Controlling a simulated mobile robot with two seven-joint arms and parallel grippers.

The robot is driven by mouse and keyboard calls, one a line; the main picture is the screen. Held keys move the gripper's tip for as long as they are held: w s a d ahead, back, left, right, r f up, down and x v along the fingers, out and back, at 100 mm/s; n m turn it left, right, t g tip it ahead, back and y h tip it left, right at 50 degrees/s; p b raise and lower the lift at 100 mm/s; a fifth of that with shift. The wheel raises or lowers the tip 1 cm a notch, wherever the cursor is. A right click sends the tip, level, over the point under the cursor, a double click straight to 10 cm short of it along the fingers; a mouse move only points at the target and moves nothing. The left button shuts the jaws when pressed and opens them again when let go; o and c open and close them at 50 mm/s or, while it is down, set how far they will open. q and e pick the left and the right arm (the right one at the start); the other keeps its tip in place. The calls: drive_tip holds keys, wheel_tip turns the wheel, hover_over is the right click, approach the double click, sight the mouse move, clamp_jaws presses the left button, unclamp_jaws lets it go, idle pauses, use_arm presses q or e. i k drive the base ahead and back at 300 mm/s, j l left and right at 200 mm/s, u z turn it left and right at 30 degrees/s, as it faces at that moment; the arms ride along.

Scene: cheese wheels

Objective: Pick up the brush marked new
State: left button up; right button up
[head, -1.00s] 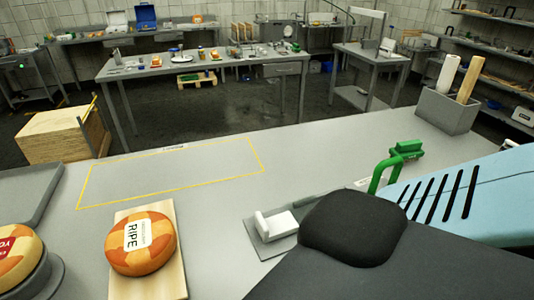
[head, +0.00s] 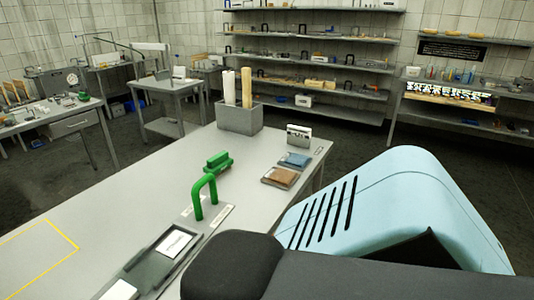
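A green block-shaped object (head: 217,163) lies on the grey table (head: 130,200), left of the middle of the view. It may be a brush, but I cannot make out its bristles or any marking on it. A green arched handle (head: 205,194) stands just in front of it, with small labels (head: 222,214) beside its foot. I cannot read the word new anywhere. Neither gripper is in view. My own black and light-blue body parts cover the lower right and hide part of the table's near side.
A grey box (head: 239,119) holding a white and a wooden roller stands at the table's far end. Blue (head: 295,160) and brown (head: 279,178) flat items and a white-faced device (head: 299,135) lie near its right edge. A dark tray (head: 163,252) is at the front.

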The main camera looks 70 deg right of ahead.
sight(219, 165)
drive_tip(key=k+z, duration=0.1)
drive_tip(key=z, duration=1.65)
drive_tip(key=u, duration=2.35)
drive_tip(key=z, duration=2.35)
